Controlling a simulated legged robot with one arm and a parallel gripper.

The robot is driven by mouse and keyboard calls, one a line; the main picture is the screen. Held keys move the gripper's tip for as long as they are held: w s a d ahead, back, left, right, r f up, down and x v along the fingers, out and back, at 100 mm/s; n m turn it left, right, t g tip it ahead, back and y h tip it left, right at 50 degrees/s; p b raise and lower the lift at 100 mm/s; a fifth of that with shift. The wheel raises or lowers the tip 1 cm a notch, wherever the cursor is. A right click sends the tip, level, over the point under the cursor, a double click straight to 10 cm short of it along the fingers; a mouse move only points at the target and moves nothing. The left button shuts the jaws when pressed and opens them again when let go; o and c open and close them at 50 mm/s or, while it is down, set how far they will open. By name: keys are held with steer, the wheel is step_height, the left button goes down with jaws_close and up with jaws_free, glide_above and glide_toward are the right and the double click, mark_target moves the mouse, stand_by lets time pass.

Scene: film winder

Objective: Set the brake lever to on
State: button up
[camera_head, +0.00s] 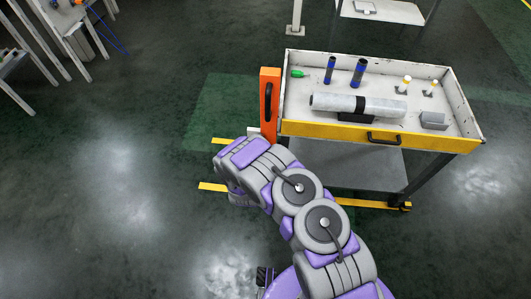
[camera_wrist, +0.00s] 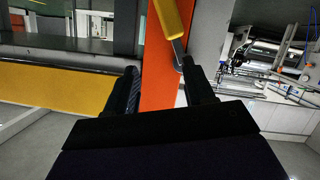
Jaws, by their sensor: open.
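An orange upright panel (camera_wrist: 160,88) stands right ahead in the wrist view; it is also the orange post (camera_head: 264,100) at the cart's left end in the head view. A lever with a yellow grip (camera_wrist: 170,16) and a metal shaft lies against it, at the top of the wrist view; I take it for the brake lever. My gripper (camera_wrist: 160,66) is open and empty in front of the panel, below the yellow grip. Its right fingertip appears close to the shaft's lower end; I cannot tell whether they touch. My arm hides the gripper in the head view.
The cart's tray (camera_head: 378,139) holds a grey roll (camera_head: 340,102), two dark blue-banded cylinders, a green item (camera_head: 297,74) and small yellow-topped parts. Its black handle (camera_head: 384,138) sticks out in front. Yellow floor bars (camera_head: 212,187) lie by the cart.

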steer(key=s+f+n+t+y, duration=0.1)
steer(key=s+f+t, duration=0.15)
steer(key=s, duration=0.35)
steer(key=s+f+n+t, duration=0.1)
steer(key=s+f+n, duration=0.1)
steer(key=s+f, duration=0.3)
steer(key=w+b, duration=0.4)
steer(key=w, duration=1.2)
steer(key=shift+r, duration=0.4)
steer(key=shift+a, duration=0.1)
steer(key=shift+c, duration=0.4)
jaws_close()
